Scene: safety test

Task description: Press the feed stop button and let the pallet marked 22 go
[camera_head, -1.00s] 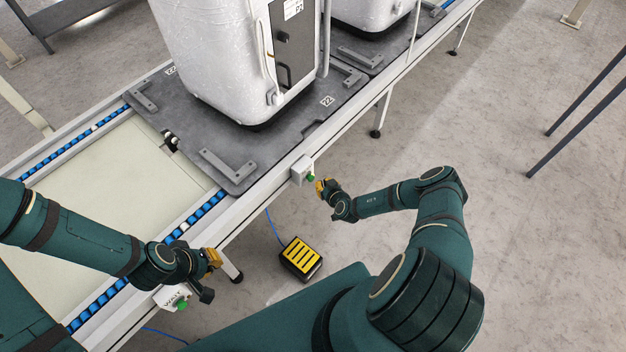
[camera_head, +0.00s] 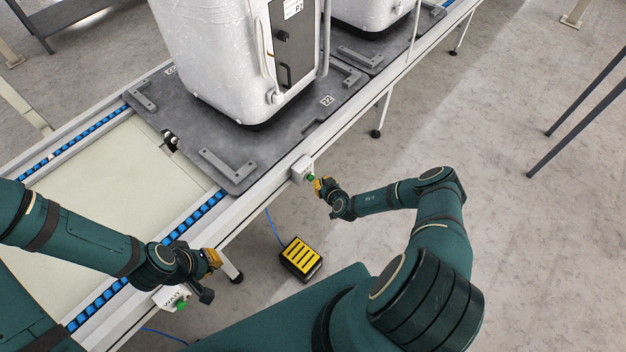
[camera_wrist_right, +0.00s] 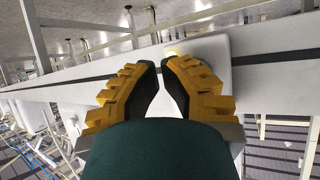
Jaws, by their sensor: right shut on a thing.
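The pallet marked 22 (camera_head: 255,150) is a dark grey plate on the conveyor, carrying a wrapped white machine (camera_head: 225,50). A small white box (camera_head: 301,168) with a green button (camera_head: 310,177) is fixed to the conveyor's near side. My right gripper (camera_head: 320,185) is at that button, its fingers closed in on it; in the right wrist view the yellow fingers (camera_wrist_right: 160,65) nearly meet in front of the white box (camera_wrist_right: 208,52). My left gripper (camera_head: 213,258) is above a second white box, marked WAIT (camera_head: 170,297), with its own green button (camera_head: 181,305); its jaw opening is unclear.
A black and yellow foot pedal (camera_head: 300,259) lies on the floor below the conveyor. A second loaded pallet (camera_head: 385,50) stands further along. The near conveyor bed (camera_head: 120,180) is bare. The floor on the right is clear up to some dark legs (camera_head: 575,120).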

